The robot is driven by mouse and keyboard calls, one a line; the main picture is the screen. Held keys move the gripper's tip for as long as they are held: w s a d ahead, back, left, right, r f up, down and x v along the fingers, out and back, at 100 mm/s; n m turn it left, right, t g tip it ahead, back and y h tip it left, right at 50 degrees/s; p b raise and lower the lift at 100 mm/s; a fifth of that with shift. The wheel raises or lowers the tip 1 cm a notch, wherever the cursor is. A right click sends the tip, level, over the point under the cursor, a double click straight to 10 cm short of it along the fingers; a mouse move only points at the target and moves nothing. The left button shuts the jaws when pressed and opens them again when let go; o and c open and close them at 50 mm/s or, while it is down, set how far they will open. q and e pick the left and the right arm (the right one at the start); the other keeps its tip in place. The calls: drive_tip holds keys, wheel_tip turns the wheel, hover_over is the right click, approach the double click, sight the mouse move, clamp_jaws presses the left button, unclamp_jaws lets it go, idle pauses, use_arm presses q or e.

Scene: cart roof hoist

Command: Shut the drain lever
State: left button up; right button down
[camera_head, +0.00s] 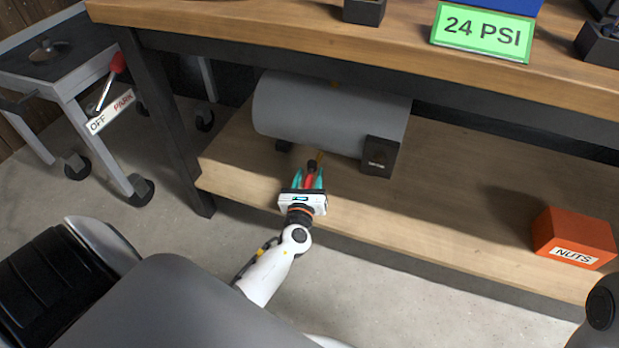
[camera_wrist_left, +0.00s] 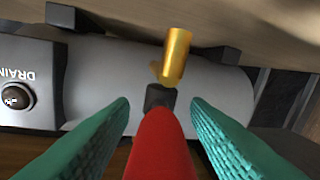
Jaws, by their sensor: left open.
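The grey tank (camera_head: 325,110) lies on the lower shelf of the bench. The drain lever (camera_head: 309,181) has a red handle, low at the tank's front. It also shows in the left wrist view (camera_wrist_left: 161,150), with a dark neck beside a brass fitting (camera_wrist_left: 176,58). My left gripper (camera_head: 309,174) is open, with its teal fingers on either side of the red handle. In the left wrist view a gap shows between the handle and each finger (camera_wrist_left: 160,102). My right gripper is not in view.
An orange NUTS box (camera_head: 574,239) stands on the shelf at the right. A dark block (camera_head: 380,157) stands against the tank. A cart (camera_head: 60,75) with a red-knobbed lever (camera_head: 117,64) is at the left. The 24 PSI sign (camera_head: 483,32) is on the benchtop above. The shelf middle is clear.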

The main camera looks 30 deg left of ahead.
use_arm(q)
drive_tip(key=shift+w+a, duration=0.1)
drive_tip(key=shift+w, duration=0.1)
clamp_jaws()
idle(0.3)
